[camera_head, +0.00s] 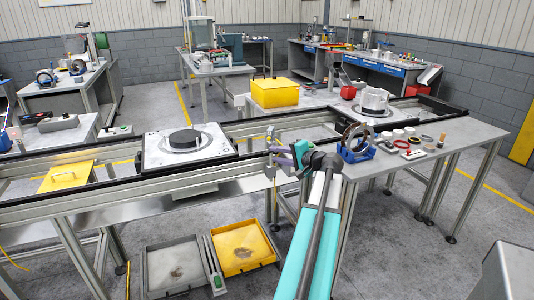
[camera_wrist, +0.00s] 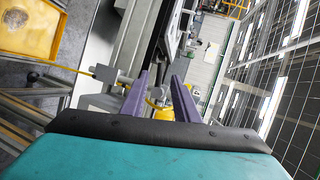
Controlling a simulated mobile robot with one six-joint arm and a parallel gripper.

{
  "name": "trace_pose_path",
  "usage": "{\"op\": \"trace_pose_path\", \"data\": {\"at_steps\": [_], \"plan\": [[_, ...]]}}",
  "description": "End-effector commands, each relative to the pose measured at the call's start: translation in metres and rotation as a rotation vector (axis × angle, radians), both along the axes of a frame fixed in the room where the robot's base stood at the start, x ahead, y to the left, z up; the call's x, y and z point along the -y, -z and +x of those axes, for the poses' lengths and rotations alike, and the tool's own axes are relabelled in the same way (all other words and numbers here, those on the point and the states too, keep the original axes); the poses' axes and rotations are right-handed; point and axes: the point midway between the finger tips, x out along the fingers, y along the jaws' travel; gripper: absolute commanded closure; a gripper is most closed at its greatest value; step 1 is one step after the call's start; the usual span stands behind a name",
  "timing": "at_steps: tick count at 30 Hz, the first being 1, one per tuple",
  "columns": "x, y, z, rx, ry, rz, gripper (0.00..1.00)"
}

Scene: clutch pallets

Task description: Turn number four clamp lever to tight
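My gripper (camera_head: 284,152) is at the conveyor's front rail, right of the near pallet (camera_head: 215,151). In the wrist view its two purple fingers (camera_wrist: 158,80) stand apart with a gap between them. A small yellow part with a grey top (camera_wrist: 160,105) shows in that gap, and I cannot tell whether it touches a finger. A grey bracket with a yellow rod (camera_wrist: 108,74) is just left of the fingers. I cannot make out a number four mark or which part is its clamp lever. The near pallet carries a black disc (camera_head: 185,140).
A second pallet (camera_head: 345,110) with a silver housing (camera_head: 374,101) is at the right. A blue stand (camera_head: 356,152) and several small parts lie on the side table (camera_head: 460,137). A yellow box (camera_head: 274,93) stands behind the conveyor. Two trays, one yellow (camera_head: 262,265), are below it.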

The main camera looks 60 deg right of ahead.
Motion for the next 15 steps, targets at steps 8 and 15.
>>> {"op": "trace_pose_path", "data": {"at_steps": [8,15], "plan": [[0.010,0.009,0.037,0.000,-0.001,0.001,0.72],[0.013,0.014,0.054,0.000,0.000,0.000,0.72]]}}
